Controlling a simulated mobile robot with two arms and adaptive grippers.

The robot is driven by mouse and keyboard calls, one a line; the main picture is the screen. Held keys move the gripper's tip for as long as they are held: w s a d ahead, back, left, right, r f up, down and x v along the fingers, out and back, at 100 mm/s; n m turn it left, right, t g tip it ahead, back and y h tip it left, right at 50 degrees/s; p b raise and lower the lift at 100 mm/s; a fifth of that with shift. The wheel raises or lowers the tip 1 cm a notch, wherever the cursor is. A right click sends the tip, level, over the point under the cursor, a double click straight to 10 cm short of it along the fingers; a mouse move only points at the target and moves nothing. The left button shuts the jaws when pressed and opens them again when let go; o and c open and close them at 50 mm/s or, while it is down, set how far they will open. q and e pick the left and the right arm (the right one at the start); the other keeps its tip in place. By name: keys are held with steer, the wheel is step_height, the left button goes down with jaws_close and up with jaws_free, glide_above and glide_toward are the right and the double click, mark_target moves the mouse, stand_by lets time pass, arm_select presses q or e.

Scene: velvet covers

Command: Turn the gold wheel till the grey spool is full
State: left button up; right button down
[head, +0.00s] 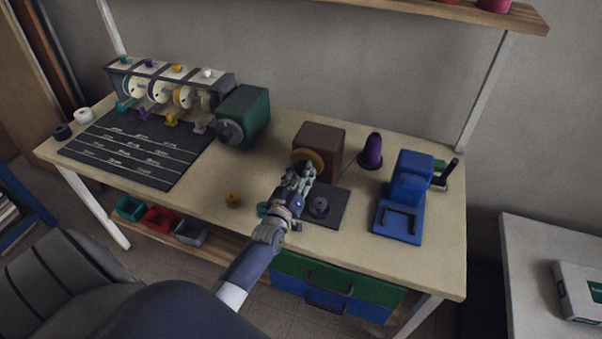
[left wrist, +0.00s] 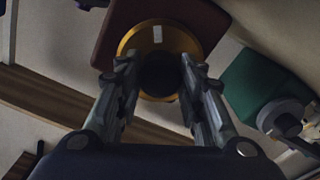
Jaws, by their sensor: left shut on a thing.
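The gold wheel (head: 304,155) is on the front face of a brown box (head: 325,140) at the middle of the bench. In the left wrist view the gold wheel (left wrist: 184,36) has a pale mark near its top and a dark round middle. My left gripper (head: 303,170) is at the wheel, its fingers (left wrist: 158,82) on either side of the dark middle, shut on the wheel. A grey spool (head: 320,204) stands on a dark plate in front of the box, just right of my wrist. How much thread it holds is too small to tell. My right gripper is out of view.
A purple cone (head: 372,150) and a blue device (head: 404,195) stand to the right. A green machine (head: 245,112) and a rack of coloured spools (head: 165,85) stand to the left, behind a dark mat (head: 135,150). A small gold piece (head: 233,199) lies near the front edge.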

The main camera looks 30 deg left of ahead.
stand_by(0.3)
arm_select(q)
steer(key=o, duration=1.1)
steer(key=v, duration=1.2)
